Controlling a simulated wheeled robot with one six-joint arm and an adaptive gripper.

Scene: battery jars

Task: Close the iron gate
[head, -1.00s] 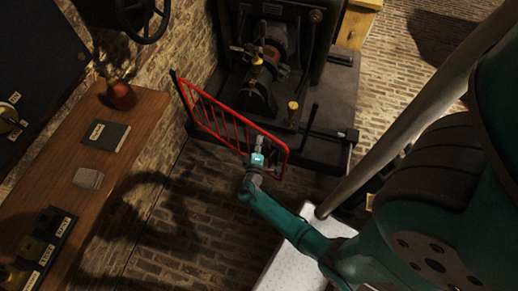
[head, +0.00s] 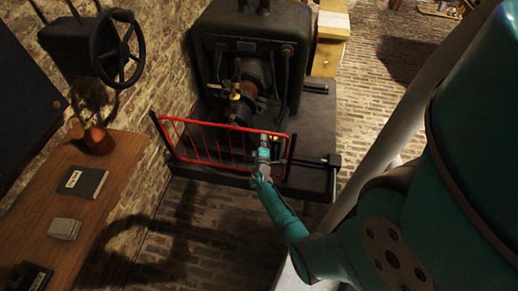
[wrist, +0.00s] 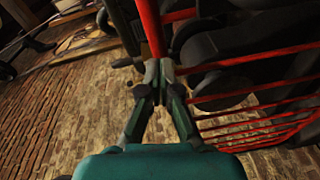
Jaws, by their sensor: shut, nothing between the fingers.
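The iron gate (head: 205,140) is a red barred frame. In the head view its left end is at a dark post by the brick wall, and it runs across the front of the dark machine. Its right end is beside a dark upright rod (head: 291,155). My gripper (head: 263,142) is at the near side of the gate's right part. In the wrist view my gripper (wrist: 158,72) is shut with its fingertips against or very close to the gate's red end bar (wrist: 150,28); I cannot tell if they touch. The gate's bars (wrist: 265,105) spread to the right there.
The dark machine (head: 245,45) stands on a black base behind the gate. A wooden shelf (head: 120,165) with a book and a red pot is at left, under a black handwheel (head: 117,48). The brick floor (head: 195,235) before the gate is clear.

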